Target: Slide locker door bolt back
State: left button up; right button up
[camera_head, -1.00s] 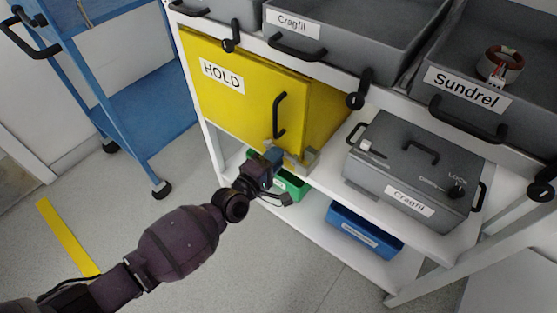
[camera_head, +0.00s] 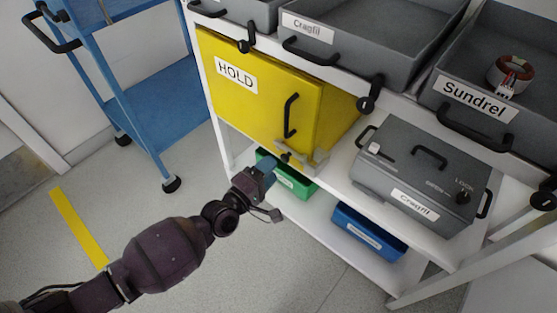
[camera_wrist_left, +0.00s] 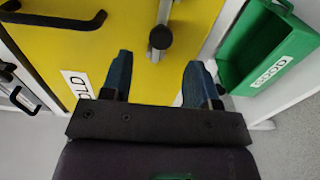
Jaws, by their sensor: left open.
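The yellow locker door (camera_head: 262,98) labelled HOLD looks closed, with a black bar handle (camera_head: 290,116). The grey bolt (camera_head: 308,160) sits at its lower right corner, with a dark knob (camera_head: 285,157) at the left. In the left wrist view the round knob (camera_wrist_left: 160,37) and its grey stem show against the yellow door. My left gripper (camera_head: 272,165) is open and empty, just below and left of the bolt. In the wrist view its blue fingers (camera_wrist_left: 157,62) are spread, with the knob between and slightly beyond the tips. Whether the bolt is fully engaged cannot be told.
A green bin (camera_head: 293,184) and a blue bin (camera_head: 368,232) stand on the shelf below the locker. A grey Cragfil case (camera_head: 418,178) is to the right, with grey trays (camera_head: 365,40) above. A blue cart (camera_head: 155,110) stands left. The floor in front is clear.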

pick_arm(q)
jog(key=shift+v, duration=2.45)
pick_arm(e)
jog(key=shift+s+f, duration=0.15)
jog(key=shift+f, duration=0.05)
pick_arm(q)
jog(key=shift+w+r+p, duration=0.1)
jog(key=shift+r+p, duration=0.05)
jog(key=shift+p, duration=0.15)
pick_arm(e)
jog(key=shift+r, duration=0.3)
